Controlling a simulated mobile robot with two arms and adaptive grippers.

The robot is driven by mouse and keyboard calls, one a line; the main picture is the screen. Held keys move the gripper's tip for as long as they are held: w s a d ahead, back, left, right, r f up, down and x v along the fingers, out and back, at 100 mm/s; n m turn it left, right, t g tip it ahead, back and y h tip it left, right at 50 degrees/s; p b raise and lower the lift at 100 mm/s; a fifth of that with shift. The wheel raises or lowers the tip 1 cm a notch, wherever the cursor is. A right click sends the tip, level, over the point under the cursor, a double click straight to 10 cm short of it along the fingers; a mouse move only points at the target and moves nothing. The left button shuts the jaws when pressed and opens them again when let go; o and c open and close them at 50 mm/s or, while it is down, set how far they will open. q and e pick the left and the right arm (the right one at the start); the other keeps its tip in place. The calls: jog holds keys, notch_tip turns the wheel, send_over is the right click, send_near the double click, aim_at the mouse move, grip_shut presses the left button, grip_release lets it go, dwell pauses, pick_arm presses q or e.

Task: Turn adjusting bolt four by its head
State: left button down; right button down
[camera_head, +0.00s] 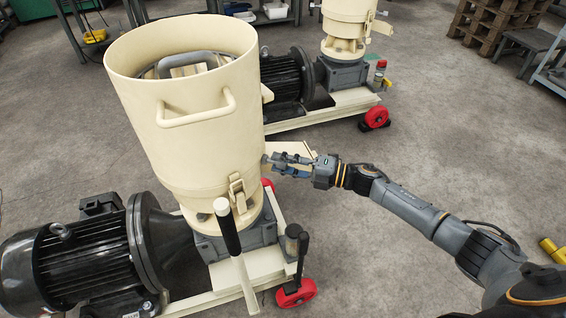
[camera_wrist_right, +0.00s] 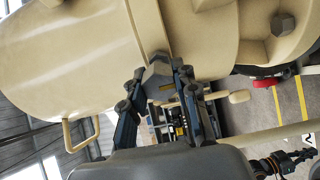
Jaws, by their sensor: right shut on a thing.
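The cream pellet mill (camera_head: 185,130) stands at left in the head view. My right gripper (camera_head: 272,163) reaches in from the right to the lower right side of its cylinder. In the right wrist view my right gripper (camera_wrist_right: 160,85) has one finger on each side of a grey hex bolt head (camera_wrist_right: 157,72) and is shut on it. The bolt head sits against the cream housing. No number shows on it. In the head view the bolt is hidden behind the cylinder and fingers. Another hex bolt head (camera_wrist_right: 284,24) shows at the upper right of the wrist view. My left gripper is not in view.
A black-handled lever (camera_head: 228,228) and a short black handle (camera_head: 298,250) stand at the mill's front. The black motor (camera_head: 75,262) is at lower left. A second mill (camera_head: 343,40) stands behind. The floor right of my arm is mostly clear.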

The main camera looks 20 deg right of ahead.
jog(key=c, duration=1)
grip_release()
jog(key=v, duration=1.2)
jog(key=shift+d+f, duration=0.1)
